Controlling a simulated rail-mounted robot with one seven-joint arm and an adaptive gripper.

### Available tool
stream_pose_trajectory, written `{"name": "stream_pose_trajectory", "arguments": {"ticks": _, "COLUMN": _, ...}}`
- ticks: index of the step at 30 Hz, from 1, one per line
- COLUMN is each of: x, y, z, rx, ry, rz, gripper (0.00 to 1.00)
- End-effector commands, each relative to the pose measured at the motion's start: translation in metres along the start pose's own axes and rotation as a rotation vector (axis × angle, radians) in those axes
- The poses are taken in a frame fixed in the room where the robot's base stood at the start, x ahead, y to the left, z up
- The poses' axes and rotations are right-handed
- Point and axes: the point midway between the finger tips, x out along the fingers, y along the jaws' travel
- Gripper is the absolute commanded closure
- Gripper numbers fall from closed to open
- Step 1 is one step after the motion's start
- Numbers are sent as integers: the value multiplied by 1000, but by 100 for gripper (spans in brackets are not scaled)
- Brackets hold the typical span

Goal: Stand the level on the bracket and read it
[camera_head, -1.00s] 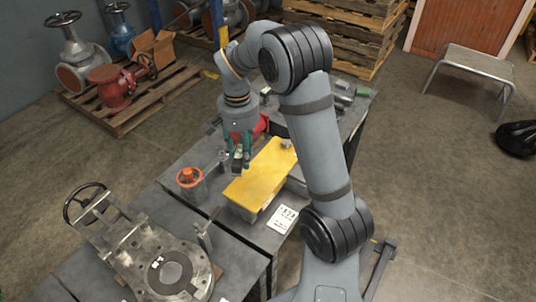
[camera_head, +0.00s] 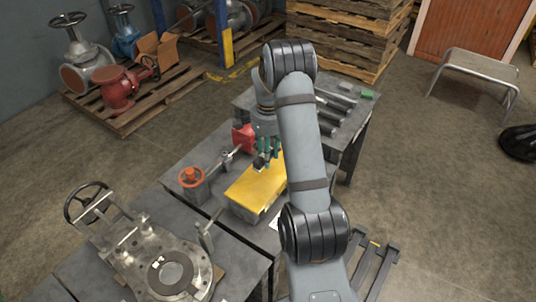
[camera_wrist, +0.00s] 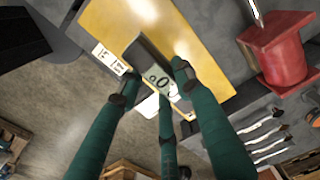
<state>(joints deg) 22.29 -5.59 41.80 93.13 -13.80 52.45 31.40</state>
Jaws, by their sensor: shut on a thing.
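My gripper (camera_head: 268,152), with green fingers, is shut on the level (camera_head: 259,163), a small dark block. In the wrist view the level (camera_wrist: 160,82) sits between the fingers, with a pale display showing rounded marks like zeros; I cannot read it surely. The yellow-topped bracket (camera_head: 253,192) lies on the bench, and its yellow face (camera_wrist: 200,28) is behind the level in the wrist view. The level is over the bracket's far part. I cannot tell whether it touches the yellow surface. My arm hides the bracket's right side.
A red vise-like block (camera_head: 243,137) stands behind the bracket, and an orange handwheel (camera_head: 192,175) to its left. A white number card (camera_head: 275,223) lies near its front, partly hidden. A large metal valve (camera_head: 165,270) fills the front left bench.

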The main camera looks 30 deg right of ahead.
Motion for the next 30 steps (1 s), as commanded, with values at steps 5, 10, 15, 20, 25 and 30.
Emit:
{"name": "stream_pose_trajectory", "arguments": {"ticks": 5, "x": 12, "y": 0, "z": 0, "rx": 0, "ry": 0, "rz": 0, "gripper": 99}}
{"name": "stream_pose_trajectory", "arguments": {"ticks": 10, "x": 30, "y": 0, "z": 1, "rx": -1, "ry": 1, "rz": 0, "gripper": 99}}
{"name": "stream_pose_trajectory", "arguments": {"ticks": 15, "x": 49, "y": 0, "z": 1, "rx": -1, "ry": 1, "rz": 0, "gripper": 99}}
{"name": "stream_pose_trajectory", "arguments": {"ticks": 20, "x": 61, "y": 0, "z": 1, "rx": 0, "ry": 0, "rz": 0, "gripper": 99}}
{"name": "stream_pose_trajectory", "arguments": {"ticks": 25, "x": 63, "y": 0, "z": 1, "rx": 0, "ry": 1, "rz": 0, "gripper": 99}}
{"name": "stream_pose_trajectory", "arguments": {"ticks": 30, "x": 62, "y": 0, "z": 1, "rx": 0, "ry": 1, "rz": 0, "gripper": 99}}
